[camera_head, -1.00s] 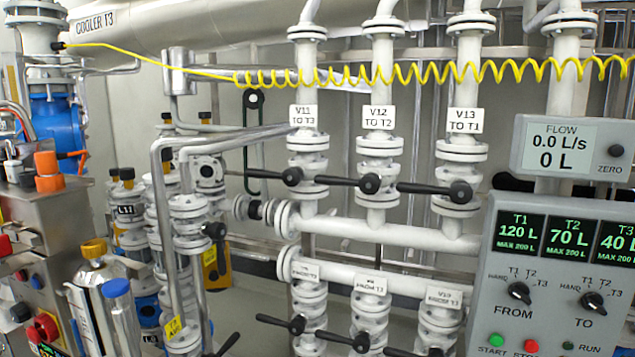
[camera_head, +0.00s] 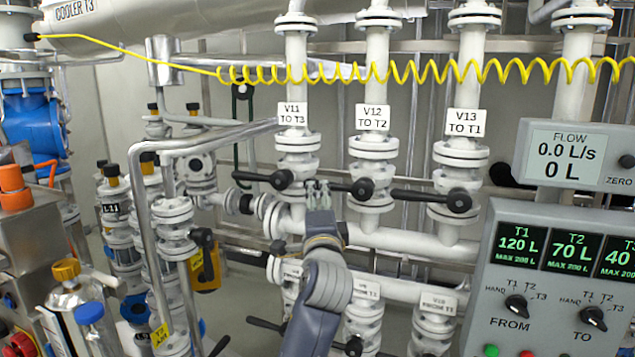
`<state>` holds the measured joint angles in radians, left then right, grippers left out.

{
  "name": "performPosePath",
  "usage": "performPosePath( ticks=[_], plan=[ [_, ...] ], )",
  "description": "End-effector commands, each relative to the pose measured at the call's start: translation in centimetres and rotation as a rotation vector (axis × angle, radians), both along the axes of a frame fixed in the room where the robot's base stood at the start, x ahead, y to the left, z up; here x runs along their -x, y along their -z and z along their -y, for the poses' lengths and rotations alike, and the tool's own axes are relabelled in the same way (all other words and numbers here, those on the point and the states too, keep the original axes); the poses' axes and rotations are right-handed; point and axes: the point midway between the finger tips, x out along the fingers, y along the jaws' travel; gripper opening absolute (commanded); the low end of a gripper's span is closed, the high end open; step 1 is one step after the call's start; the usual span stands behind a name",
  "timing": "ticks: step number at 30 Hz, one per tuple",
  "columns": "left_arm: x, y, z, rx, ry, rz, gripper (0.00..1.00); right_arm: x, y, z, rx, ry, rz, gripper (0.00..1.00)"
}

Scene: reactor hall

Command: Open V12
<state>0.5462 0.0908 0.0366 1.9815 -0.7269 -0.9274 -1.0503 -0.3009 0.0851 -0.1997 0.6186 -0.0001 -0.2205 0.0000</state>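Valve V12 (camera_head: 376,148) is a white flanged valve on the middle upper pipe, under its label "V12 TO T2" (camera_head: 373,117). Its black lever (camera_head: 342,187) points left from a round hub (camera_head: 362,188), roughly level. My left gripper (camera_head: 318,184) is in front of the lever's left end, between V11 and V12. Its fingertips overlap the lever in the picture and hide its end. I cannot tell whether they touch or grip it. My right gripper is not in view.
Valve V11 (camera_head: 297,143) stands close left and V13 (camera_head: 461,152) right, both with levers pointing left. Lower valves stand below, partly behind my arm. A yellow coiled hose (camera_head: 435,72) hangs across above. The control panel (camera_head: 550,290) is at right.

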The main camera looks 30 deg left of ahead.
Motion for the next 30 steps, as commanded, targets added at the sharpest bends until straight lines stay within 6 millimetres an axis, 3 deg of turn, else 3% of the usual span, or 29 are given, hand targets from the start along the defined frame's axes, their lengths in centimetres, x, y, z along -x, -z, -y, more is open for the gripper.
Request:
performPosePath(
  ticks=[4,12,25,26,30],
  plan=[
    [-2.3,-0.8,-1.7,0.001,-0.001,-0.001,0.39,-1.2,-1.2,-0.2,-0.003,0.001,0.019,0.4],
    [-5.1,-1.3,-3.7,0.001,0.001,0.001,0.39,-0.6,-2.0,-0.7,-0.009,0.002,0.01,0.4],
    [-5.8,-1.3,-4.2,0.0,0.002,0.0,0.39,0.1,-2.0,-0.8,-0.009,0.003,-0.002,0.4],
    [-5.8,-1.3,-4.2,0.0,0.002,0.0,0.37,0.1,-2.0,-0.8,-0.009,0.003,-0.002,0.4],
    [-5.8,-1.3,-4.2,0.0,0.002,0.0,0.05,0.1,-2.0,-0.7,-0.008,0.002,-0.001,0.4]
  ],
)
